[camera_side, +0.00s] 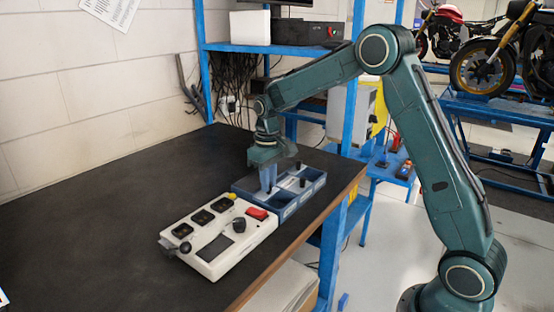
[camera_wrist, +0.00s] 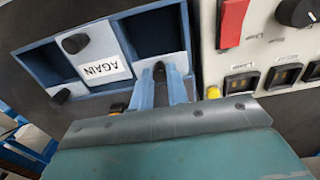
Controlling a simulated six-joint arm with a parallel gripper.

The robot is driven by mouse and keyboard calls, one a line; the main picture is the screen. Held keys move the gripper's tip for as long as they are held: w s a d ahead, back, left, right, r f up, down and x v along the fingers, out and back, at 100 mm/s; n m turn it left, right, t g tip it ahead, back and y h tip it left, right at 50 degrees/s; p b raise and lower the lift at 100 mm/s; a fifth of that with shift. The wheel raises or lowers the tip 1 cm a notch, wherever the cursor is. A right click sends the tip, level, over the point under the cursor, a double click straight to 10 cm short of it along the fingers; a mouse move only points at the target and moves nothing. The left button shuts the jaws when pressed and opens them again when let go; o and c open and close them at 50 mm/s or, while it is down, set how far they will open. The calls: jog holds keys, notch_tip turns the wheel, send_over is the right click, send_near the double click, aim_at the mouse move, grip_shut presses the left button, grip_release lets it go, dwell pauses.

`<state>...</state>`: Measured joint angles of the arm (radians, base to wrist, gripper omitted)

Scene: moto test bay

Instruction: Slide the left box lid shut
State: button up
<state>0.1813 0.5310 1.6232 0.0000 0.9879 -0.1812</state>
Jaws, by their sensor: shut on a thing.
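A blue box (camera_side: 318,186) stands on the dark bench; in the wrist view (camera_wrist: 187,40) it shows two dark, partly open compartments and pale grey lids. My gripper (camera_side: 268,186) points down over its left part, beside the white panel. In the wrist view my gripper (camera_wrist: 160,84) is shut on the dark knob (camera_wrist: 159,70) of the left lid (camera_wrist: 181,62), which appears on the right there. That lid leaves a dark opening beyond it.
A white control panel (camera_side: 212,263) with a red switch (camera_side: 257,213), dark knob and several black sockets sits close against the box's left side. The bench (camera_side: 110,225) is clear to the left. Its right edge lies close to the box. A blue shelf rack (camera_side: 206,80) stands behind.

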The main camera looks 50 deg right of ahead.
jog(key=shift+s, duration=2.95)
jog(key=o, duration=0.7)
jog(key=shift+c, duration=0.2)
notch_tip(320, 180, up, 7)
